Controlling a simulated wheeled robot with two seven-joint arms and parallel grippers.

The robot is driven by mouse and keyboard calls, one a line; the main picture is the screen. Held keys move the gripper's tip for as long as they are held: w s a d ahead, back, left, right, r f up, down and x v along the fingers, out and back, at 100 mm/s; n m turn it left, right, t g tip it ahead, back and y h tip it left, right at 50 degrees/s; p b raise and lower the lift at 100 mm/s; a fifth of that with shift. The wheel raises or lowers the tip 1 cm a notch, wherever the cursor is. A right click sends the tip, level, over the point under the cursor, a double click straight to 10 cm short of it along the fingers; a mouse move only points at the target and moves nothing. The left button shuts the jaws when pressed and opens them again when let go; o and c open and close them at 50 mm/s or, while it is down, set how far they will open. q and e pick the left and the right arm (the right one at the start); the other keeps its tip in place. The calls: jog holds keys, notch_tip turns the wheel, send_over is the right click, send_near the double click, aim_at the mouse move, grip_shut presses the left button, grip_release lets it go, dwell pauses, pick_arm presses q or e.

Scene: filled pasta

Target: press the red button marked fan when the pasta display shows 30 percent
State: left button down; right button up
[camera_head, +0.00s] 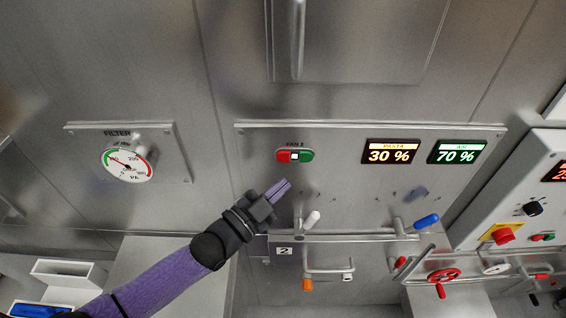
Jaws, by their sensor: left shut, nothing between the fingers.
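The fan switch has a red button (284,155) on its left and a green button (306,155) on its right, with a small light square between them. A label reading "FAN 2" sits above it. The pasta display (390,152) reads 30 %. My left gripper (284,187) is shut and empty. Its fingertips are just below the red button in the picture, and I cannot tell how far they stand from the panel. My right gripper is not in view.
A second display (457,151) reads 70 %. A filter gauge (127,164) is at the left. A red knob (503,236) is on the right cabinet.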

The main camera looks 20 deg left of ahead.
aim_at(289, 158)
pick_arm(q)
jog(key=shift+w+a+b, duration=0.3)
jog(key=shift+w+b, duration=0.2)
jog(key=shift+w, duration=0.5)
jog(key=shift+w+a+b, duration=0.25)
jog(key=shift+w+b, duration=0.25)
jog(key=shift+w, duration=0.45)
dwell(0.5)
jog(key=shift+w+a+b, duration=0.15)
jog(key=shift+w+b, duration=0.15)
jog(key=shift+w, duration=0.1)
jog(key=shift+w+a+b, duration=0.1)
jog(key=shift+w+b, duration=0.2)
jog(key=shift+w, duration=0.05)
dwell(0.5)
jog(key=shift+s+d+r+p, duration=0.1)
jog(key=shift+s+d+p, duration=0.1)
jog(key=shift+s+p, duration=0.4)
jog(key=shift+s, duration=0.15)
